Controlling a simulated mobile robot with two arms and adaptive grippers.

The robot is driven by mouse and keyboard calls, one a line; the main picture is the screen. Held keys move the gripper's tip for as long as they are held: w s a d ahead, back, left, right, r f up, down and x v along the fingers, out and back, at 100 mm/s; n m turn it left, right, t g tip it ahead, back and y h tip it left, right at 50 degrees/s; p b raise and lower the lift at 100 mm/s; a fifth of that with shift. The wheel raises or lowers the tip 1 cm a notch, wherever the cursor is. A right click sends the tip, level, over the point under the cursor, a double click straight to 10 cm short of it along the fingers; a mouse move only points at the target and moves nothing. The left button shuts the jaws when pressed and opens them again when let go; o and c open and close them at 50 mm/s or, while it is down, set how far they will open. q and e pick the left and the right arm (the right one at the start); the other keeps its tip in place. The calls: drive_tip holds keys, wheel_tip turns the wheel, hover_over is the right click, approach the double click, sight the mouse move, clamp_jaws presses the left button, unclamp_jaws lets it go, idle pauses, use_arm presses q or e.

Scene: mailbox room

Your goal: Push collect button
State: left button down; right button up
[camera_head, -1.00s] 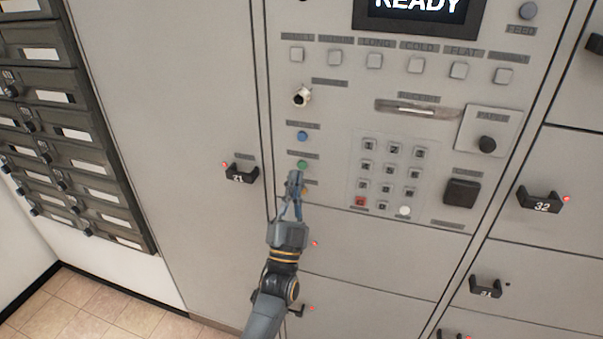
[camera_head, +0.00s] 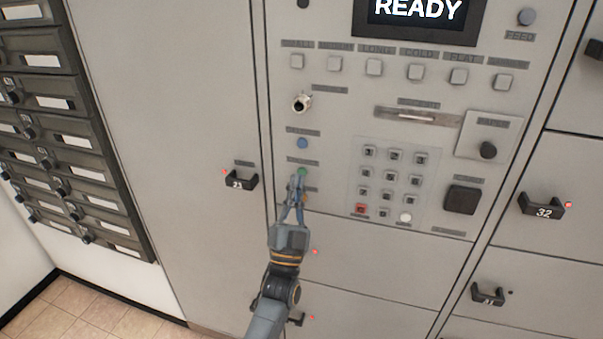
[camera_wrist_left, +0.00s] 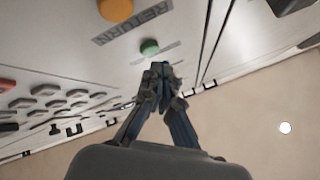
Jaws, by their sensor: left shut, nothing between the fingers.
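A green button (camera_head: 302,171) sits on the grey machine panel, below a blue button (camera_head: 302,143) and above an orange button (camera_head: 305,199) that my gripper partly hides. The labels in the head view are too small to read, so I cannot tell which button is the collect one. In the left wrist view, the label by the orange button (camera_wrist_left: 116,9) reads RETURN, and the green button (camera_wrist_left: 149,47) is just past my fingertips. My left gripper (camera_head: 297,178) is shut and empty, its tips close to the green button; contact cannot be told. My right gripper is not in view.
A keypad (camera_head: 391,180) and a dark square knob (camera_head: 461,200) are right of my gripper. A small metal knob (camera_head: 302,103) protrudes above the blue button. Locker handles protrude at left (camera_head: 240,180) and right (camera_head: 541,206). The screen (camera_head: 417,12) reads READY.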

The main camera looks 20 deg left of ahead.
use_arm(q)
drive_tip(key=shift+w, duration=0.1)
idle(0.6)
drive_tip(key=shift+w+b, duration=0.35)
drive_tip(key=shift+w, duration=0.05)
drive_tip(key=shift+w+b, duration=0.3)
drive_tip(key=shift+w, duration=0.05)
idle(0.5)
drive_tip(key=shift+s, duration=0.2)
drive_tip(key=shift+s+p, duration=0.5)
drive_tip(key=shift+s, duration=0.15)
